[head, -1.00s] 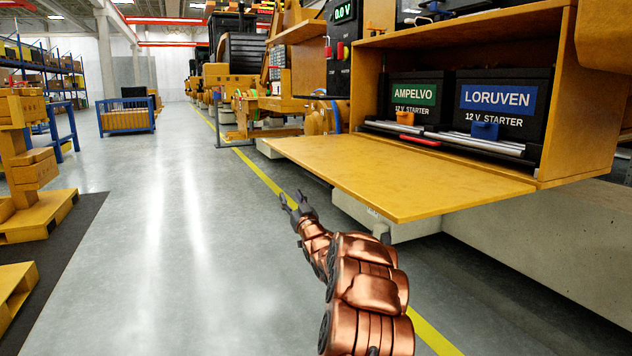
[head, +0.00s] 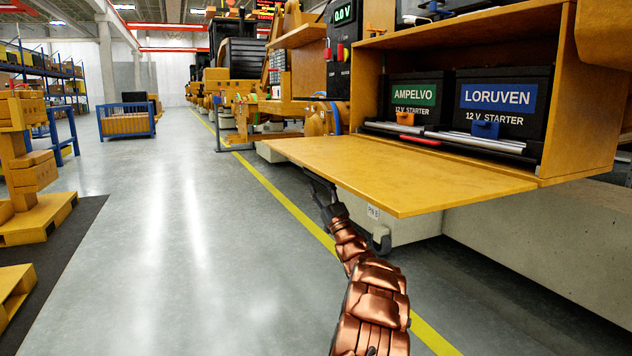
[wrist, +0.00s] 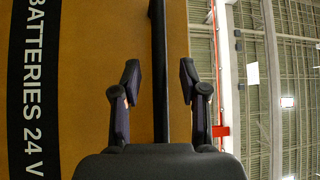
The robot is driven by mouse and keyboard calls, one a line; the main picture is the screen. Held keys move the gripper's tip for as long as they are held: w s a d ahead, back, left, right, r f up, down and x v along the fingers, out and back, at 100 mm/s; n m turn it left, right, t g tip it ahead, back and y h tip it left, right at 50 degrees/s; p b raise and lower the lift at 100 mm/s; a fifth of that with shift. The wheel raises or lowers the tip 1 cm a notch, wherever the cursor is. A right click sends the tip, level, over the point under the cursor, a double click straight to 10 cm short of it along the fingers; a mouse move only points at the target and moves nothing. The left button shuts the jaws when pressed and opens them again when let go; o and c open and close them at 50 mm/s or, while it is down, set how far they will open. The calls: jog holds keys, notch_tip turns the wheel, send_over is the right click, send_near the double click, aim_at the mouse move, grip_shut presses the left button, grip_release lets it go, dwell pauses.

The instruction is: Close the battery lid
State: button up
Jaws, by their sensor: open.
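The battery lid (head: 400,178) is a yellow panel folded down flat, open, in front of the battery box in the head view. Its outer face (wrist: 90,60) fills the left of the wrist view, with a black strip reading "BATTERIES 24 V". My gripper (head: 312,178) is just under the lid's left front edge; the lid partly hides its fingertips. In the wrist view my gripper (wrist: 158,75) is open, its two fingers apart with a dark bar (wrist: 158,70) between them. I cannot tell whether anything touches.
Two black batteries, AMPELVO (head: 412,98) and LORUVEN (head: 502,108), stand inside the yellow box (head: 590,100). A concrete block (head: 540,240) lies below right. The grey floor (head: 180,240) to the left is clear.

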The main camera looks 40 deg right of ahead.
aim_at(316, 177)
jog(key=shift+b+x, duration=0.5)
jog(key=shift+x, duration=1.35)
grip_shut()
